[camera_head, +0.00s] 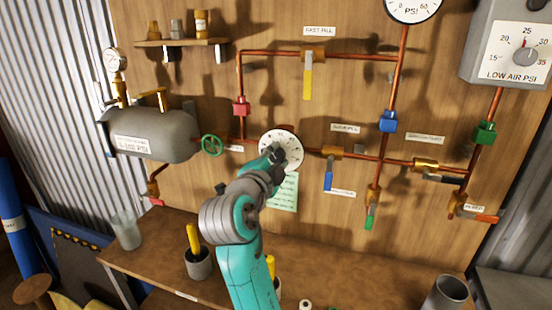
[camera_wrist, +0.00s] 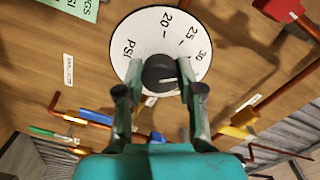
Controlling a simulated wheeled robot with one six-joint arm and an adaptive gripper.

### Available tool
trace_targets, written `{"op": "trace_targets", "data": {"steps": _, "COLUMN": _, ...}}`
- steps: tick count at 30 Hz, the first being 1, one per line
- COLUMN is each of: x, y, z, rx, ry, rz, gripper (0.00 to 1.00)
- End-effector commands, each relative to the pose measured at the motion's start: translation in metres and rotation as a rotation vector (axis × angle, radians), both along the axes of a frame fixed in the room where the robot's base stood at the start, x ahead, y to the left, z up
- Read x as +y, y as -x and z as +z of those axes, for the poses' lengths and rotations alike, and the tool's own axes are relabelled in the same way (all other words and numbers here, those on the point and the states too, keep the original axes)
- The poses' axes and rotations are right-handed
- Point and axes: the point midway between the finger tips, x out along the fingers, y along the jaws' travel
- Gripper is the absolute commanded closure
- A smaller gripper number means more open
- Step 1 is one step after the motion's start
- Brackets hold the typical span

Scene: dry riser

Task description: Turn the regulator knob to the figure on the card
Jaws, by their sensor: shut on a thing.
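The regulator has a round white dial (camera_head: 291,136) on the wooden board. The dial also shows in the wrist view (camera_wrist: 140,38), with figures 20, 25, 30 and the letters PSI. Its dark round knob (camera_wrist: 160,70) sits at the dial's centre, with a short pale mark towards the lower right; I cannot tell exactly which figure it points at. My gripper (camera_wrist: 160,90) is shut on the knob, one finger at each side. In the head view my gripper (camera_head: 276,154) covers the knob. A pale green card (camera_head: 284,192) hangs just below the dial; its figure is unreadable.
Copper pipes with a yellow lever (camera_head: 308,80), a blue lever (camera_head: 328,178) and other valves surround the dial. A grey tank (camera_head: 160,138) with a green handwheel (camera_head: 212,145) is at left. A bench (camera_head: 150,262) with cups stands below.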

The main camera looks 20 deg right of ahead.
Motion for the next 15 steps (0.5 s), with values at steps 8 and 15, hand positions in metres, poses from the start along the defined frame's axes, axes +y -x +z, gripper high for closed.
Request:
{"op": "trace_targets", "data": {"steps": 8, "x": -0.0003, "y": 0.0001, "z": -0.001, "rx": 0.003, "ry": 0.001, "rz": -0.001, "gripper": 0.38}}
{"op": "trace_targets", "data": {"steps": 15, "x": 0.0026, "y": 0.0032, "z": -0.0005, "rx": 0.002, "ry": 0.001, "rz": 0.0, "gripper": 0.38}}
